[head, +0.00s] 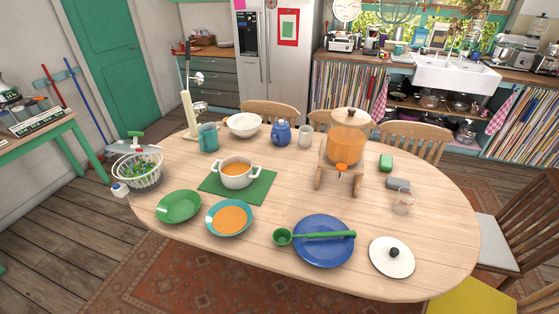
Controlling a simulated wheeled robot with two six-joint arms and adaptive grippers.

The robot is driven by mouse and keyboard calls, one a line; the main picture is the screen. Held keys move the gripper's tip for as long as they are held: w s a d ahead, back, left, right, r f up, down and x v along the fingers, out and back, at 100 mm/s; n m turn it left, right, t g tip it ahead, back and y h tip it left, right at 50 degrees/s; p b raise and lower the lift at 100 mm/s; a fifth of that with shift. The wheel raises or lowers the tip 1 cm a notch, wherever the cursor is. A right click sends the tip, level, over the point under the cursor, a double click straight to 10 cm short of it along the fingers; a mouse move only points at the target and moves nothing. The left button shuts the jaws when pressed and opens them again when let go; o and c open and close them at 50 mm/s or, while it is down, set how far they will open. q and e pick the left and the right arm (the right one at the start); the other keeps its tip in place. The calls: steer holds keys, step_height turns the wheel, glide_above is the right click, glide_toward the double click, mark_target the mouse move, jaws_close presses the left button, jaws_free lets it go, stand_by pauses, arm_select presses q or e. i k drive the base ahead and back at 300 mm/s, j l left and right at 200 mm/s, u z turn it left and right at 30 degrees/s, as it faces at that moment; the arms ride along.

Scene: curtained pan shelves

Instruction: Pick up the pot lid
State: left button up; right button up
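The pot lid (391,262) is a round white disc with a black knob on top. It lies flat on the wooden table near its front right edge, knob up, to the right of a blue plate (324,249). A white two-handled pot (236,177) with orange contents stands uncovered on a green mat (208,183) at the left middle of the table. Neither of my grippers shows in the head view.
A green ladle (318,235) lies across the blue plate. A clear glass (403,203) stands behind the lid. An orange dispenser (347,145) on a wooden stand is farther back. Chairs (522,225) stand around the table. The table is bare around the lid.

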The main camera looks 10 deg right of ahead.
mark_target(390, 256)
steer(key=z, duration=1.6)
